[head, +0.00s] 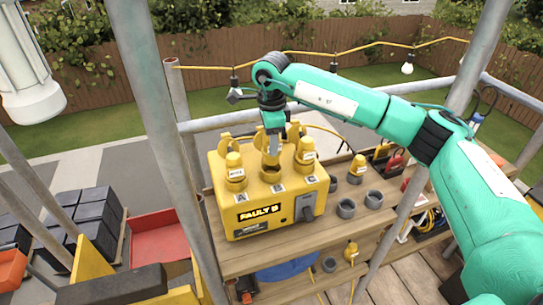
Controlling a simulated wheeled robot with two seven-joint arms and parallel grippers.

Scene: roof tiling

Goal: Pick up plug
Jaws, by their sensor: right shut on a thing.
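A yellow box (285,207) marked "FAULY B" stands on a wooden shelf, with sockets A, B and C on top and a dark lever on its front. Labelled yellow plugs sit at A (235,172) and C (306,155). My right gripper (273,133) points down over socket B and is shut on the plug at B (271,162). The fingers partly hide this plug, and I cannot tell how deep it sits. Another yellow plug (357,168) stands on the shelf right of the box. My left gripper is not in view.
Another yellow plug (350,252) is on the lower level. Scaffold poles (165,120) cross in front and behind. A red tray (160,238) is at left.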

